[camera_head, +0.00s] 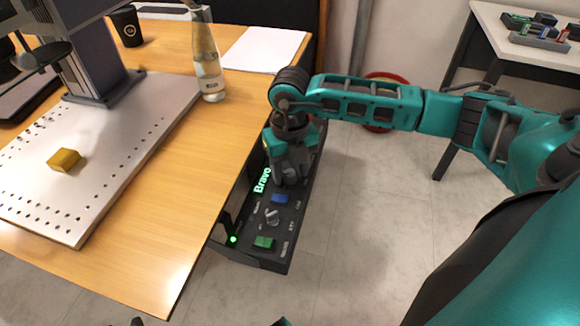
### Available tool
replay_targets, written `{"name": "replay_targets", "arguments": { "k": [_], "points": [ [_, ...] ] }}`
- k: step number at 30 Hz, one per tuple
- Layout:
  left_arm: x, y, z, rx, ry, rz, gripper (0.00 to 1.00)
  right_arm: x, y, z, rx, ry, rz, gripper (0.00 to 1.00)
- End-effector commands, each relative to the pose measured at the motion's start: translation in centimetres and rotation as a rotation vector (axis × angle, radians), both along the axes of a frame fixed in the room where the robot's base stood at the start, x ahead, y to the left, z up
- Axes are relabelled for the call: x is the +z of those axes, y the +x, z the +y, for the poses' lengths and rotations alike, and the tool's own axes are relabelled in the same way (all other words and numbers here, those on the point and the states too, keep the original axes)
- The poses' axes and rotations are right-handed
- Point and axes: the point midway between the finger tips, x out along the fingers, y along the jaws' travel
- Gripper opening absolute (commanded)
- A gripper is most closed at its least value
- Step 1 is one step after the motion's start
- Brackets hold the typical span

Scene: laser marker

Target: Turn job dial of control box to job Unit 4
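The black control box (279,253) hangs at the right edge of the wooden table. Its face carries a green lit word "Bravo", a blue button (280,198), a grey knob (272,216), a green button (264,242) and a green light (233,239). My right gripper (290,180) points down at the upper part of the box, beside the lit word. It covers that part of the panel, so the job dial is not clearly visible. Whether its fingers touch or hold a dial is unclear. My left gripper is not identifiable in view.
The wooden table (190,210) bears a white perforated plate (110,150) with a yellow block (64,160), a laser marker column (95,60), a glass bottle (207,65), a black cup (127,27) and paper (263,49). A side table (500,35) stands at upper right. Floor is open between.

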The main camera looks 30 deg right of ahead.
Motion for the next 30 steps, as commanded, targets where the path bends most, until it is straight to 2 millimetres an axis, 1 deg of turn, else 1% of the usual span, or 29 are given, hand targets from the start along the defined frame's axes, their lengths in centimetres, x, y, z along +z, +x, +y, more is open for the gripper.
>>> {"name": "replay_targets", "arguments": {
  "k": [1,2,12,15,23,30],
  "points": [
    [0.0,0.0,-0.1,0.001,-0.002,0.0,0.43,0.0,0.0,0.0,0.0,0.0,0.0,0.46],
    [0.0,0.0,-0.1,0.002,-0.003,0.0,0.43,0.0,0.0,0.0,0.0,0.0,0.0,0.43],
    [0.0,0.0,-0.1,0.003,-0.005,-0.001,0.43,0.0,0.0,0.0,0.0,0.0,0.0,0.11],
    [0.1,0.0,-0.1,0.003,-0.005,-0.001,0.43,0.0,0.0,0.0,0.0,0.0,0.0,0.03],
    [0.4,0.0,0.0,0.0,0.0,-0.001,0.43,0.1,0.0,0.0,-0.041,0.001,0.0,0.03],
    [1.2,0.0,0.1,-0.003,0.005,-0.001,0.43,0.2,0.0,0.1,-0.179,0.002,0.001,0.03]
  ]
}}
